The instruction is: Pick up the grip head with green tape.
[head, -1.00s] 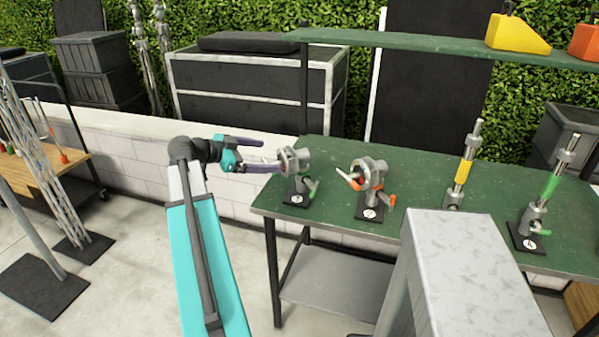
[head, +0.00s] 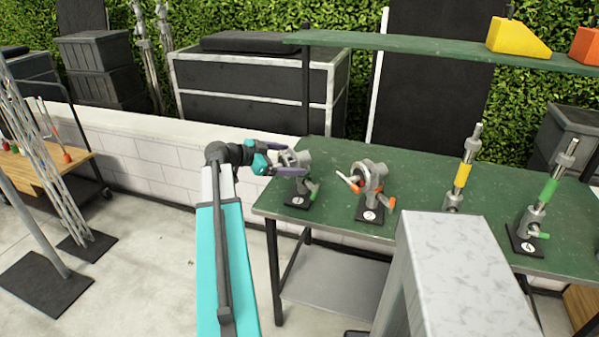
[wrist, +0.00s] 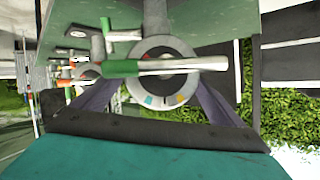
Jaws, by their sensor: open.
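The grip head with green tape (head: 304,159) stands at the left end of the green table. It has a round grey disc and a green-marked handle (head: 313,189) on a black base. My gripper (head: 289,159) is open, with its purple fingers on either side of the disc. In the wrist view, the grip head's disc (wrist: 148,51) lies between my fingers (wrist: 162,92), and a rod with green tape (wrist: 121,68) crosses in front of it. I cannot tell whether the fingers touch the disc.
A grip head with orange tape (head: 369,178) stands just to the right. Farther right are a yellow-banded post (head: 463,174) and a green-banded post (head: 549,188). A green shelf (head: 400,41) runs above the green table (head: 428,172). A pale grey block (head: 462,260) fills the front right.

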